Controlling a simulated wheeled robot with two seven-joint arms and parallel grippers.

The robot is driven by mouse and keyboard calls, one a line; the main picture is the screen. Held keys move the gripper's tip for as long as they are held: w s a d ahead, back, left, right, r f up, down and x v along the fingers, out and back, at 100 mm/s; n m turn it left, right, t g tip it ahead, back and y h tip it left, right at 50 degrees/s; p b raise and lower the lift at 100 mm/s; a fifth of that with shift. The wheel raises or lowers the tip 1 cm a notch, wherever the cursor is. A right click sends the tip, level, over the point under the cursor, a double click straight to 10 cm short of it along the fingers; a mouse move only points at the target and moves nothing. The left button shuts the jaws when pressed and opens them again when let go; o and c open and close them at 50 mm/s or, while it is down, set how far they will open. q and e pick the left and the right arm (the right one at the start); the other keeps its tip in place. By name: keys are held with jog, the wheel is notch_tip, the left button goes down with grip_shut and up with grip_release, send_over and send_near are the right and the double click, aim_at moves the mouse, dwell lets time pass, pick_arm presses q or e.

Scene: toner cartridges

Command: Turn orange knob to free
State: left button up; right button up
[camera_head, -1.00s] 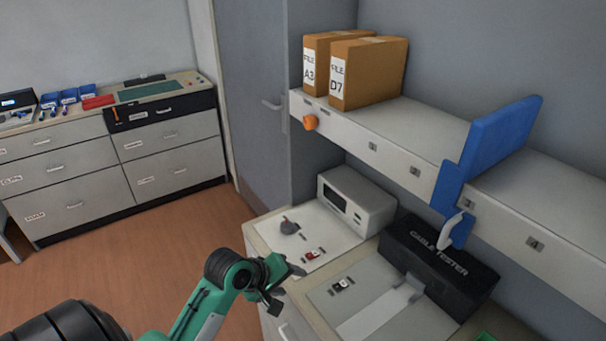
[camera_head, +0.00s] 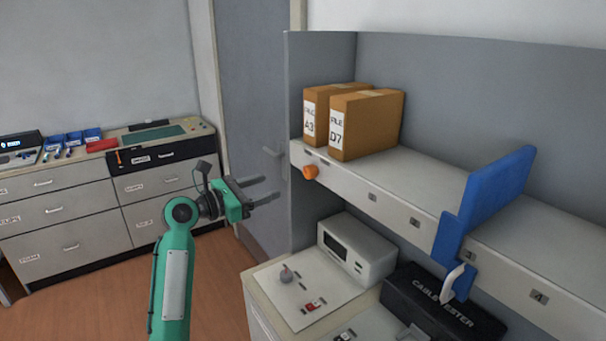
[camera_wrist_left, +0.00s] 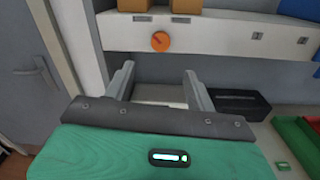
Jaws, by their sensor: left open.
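The orange knob (camera_head: 310,172) sits on the front edge of the shelf (camera_head: 380,192), near its left end. In the left wrist view the knob (camera_wrist_left: 160,41) is round with a dark mark on its face, above and beyond my fingers. My left gripper (camera_head: 273,189) is open and empty, raised to the left of the knob with its fingers pointing right towards it. In the left wrist view the two fingers (camera_wrist_left: 160,82) stand apart with nothing between them. The gripper does not touch the knob. My right gripper is out of view.
Two file boxes (camera_head: 366,124) stand on the shelf above the knob. A blue bracket (camera_head: 492,190) is clamped on the shelf further right. Below are a white instrument (camera_head: 345,249), a black cable tester (camera_head: 430,310) and a worktop. A grey door is behind.

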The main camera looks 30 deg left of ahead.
aim_at(307, 174)
pick_arm(q)
jog(key=p+x, duration=0.3)
jog(key=x, duration=0.8)
jog(key=shift+r, duration=0.1)
jog(key=shift+w+d+p, duration=0.25)
jog(key=shift+w+p, duration=0.05)
jog(key=shift+w, duration=0.2)
jog(key=c, duration=1)
